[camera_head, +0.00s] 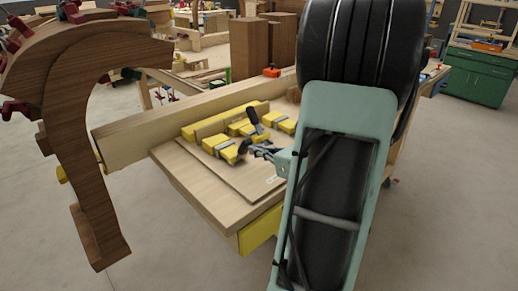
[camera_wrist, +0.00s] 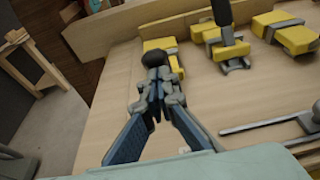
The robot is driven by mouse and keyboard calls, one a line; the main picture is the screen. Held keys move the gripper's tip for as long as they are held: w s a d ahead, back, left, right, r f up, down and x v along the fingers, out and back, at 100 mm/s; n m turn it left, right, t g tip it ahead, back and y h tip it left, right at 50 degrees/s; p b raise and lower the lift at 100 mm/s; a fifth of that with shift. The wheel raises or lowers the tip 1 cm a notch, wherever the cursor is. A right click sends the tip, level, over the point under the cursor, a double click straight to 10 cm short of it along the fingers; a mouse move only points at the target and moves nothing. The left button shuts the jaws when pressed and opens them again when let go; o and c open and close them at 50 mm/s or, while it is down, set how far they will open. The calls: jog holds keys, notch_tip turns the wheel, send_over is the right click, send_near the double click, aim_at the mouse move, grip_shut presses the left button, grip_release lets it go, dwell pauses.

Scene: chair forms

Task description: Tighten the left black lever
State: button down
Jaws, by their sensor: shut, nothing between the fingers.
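The left black lever (camera_wrist: 154,57) shows its dark rounded end just beyond my fingertips in the wrist view. It also shows in the head view (camera_head: 243,147), low beside a yellow block (camera_head: 217,146). My gripper (camera_wrist: 158,88) is shut and empty, with its tips close to the lever; whether they touch it cannot be told. My gripper also shows in the head view (camera_head: 262,152), above the bench. The other black lever (camera_head: 253,117) stands upright to the right and farther back, and shows at the top of the wrist view (camera_wrist: 222,12). The fingers partly hide the left lever's base.
The wooden bench top (camera_head: 205,185) carries several yellow blocks (camera_wrist: 298,38) behind and right of my gripper. A long wooden rail (camera_head: 125,145) runs along the back. A metal bar (camera_wrist: 265,125) lies at right. A curved wooden form (camera_head: 60,130) stands at the left.

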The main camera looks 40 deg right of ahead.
aim_at(248, 140)
jog(key=w+r+p, duration=0.1)
jog(key=w+r+g+p, duration=0.1)
jog(key=p, duration=0.1)
jog(key=shift+a+r+g, duration=0.15)
jog(key=shift+r+g, duration=0.15)
jog(key=shift+r, duration=0.05)
jog(key=shift+g, duration=0.9)
jog(key=w+p, duration=0.1)
jog(key=w+r+p, duration=0.1)
jog(key=w, duration=0.1)
jog(key=w+r+p, duration=0.1)
jog(key=w+p, duration=0.1)
jog(key=shift+w+a+r, duration=0.1)
jog(key=shift+w+a, duration=0.15)
jog(key=shift+w, duration=0.4)
jog(key=shift+w+a+f+b, duration=0.1)
jog(key=shift+w+f+b, duration=0.1)
jog(key=shift+w, duration=0.9)
jog(key=shift+w+a+f+b, duration=0.1)
jog(key=shift+w+f+b, duration=0.1)
jog(key=shift+w, duration=0.95)
jog(key=shift+w+a+f+b, duration=0.1)
jog(key=shift+w+f, duration=0.1)
jog(key=shift+w, duration=0.9)
jog(key=shift+d+r, duration=0.1)
